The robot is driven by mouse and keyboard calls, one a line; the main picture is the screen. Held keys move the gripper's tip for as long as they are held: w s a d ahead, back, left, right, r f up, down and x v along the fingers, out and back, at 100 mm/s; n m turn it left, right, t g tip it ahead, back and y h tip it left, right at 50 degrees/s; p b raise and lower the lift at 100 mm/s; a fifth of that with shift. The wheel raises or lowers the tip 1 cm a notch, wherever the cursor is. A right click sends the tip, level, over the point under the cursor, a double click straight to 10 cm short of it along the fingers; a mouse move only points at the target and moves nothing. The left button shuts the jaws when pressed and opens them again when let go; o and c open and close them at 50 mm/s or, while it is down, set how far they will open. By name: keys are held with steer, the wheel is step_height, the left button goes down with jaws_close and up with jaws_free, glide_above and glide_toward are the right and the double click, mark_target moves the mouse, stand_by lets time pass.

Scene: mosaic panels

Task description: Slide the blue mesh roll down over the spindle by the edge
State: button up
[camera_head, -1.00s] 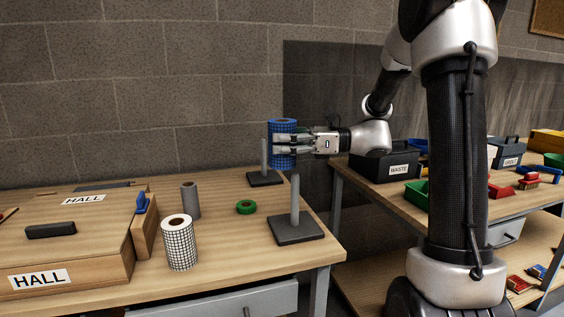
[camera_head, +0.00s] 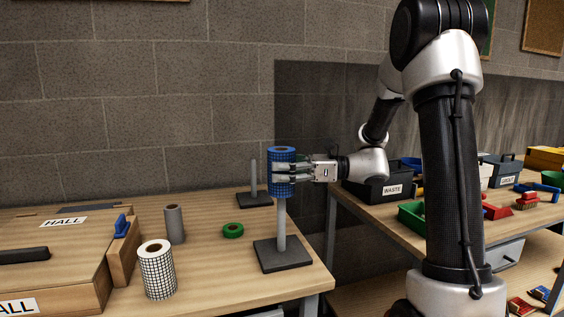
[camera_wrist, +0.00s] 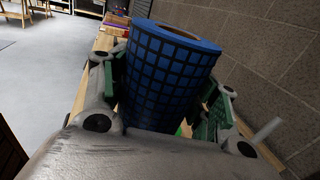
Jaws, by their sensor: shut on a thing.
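The blue mesh roll (camera_head: 281,160) is upright, with a dark grid and a brown core. My gripper (camera_head: 290,173) is shut around its side; the roll also fills the middle of the wrist view (camera_wrist: 168,80) between the green finger pads. The front spindle (camera_head: 281,228), a grey post on a dark square base (camera_head: 283,253), stands near the table's right edge. The roll lines up above this post, and the post's top is hidden by the roll; I cannot tell whether it is inside or behind. A second spindle (camera_head: 254,175) stands farther back, bare.
A white mesh roll (camera_head: 157,272), a grey roll (camera_head: 175,224) and a green tape ring (camera_head: 233,230) stand or lie left of the spindles. The HALL box (camera_head: 50,250) is at far left. A WASTE bin (camera_head: 385,186) is on the right table, beyond a gap.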

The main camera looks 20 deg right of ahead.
steer(key=shift+f, duration=8.65)
steer(key=o, duration=1.3)
steer(key=v, duration=1.2)
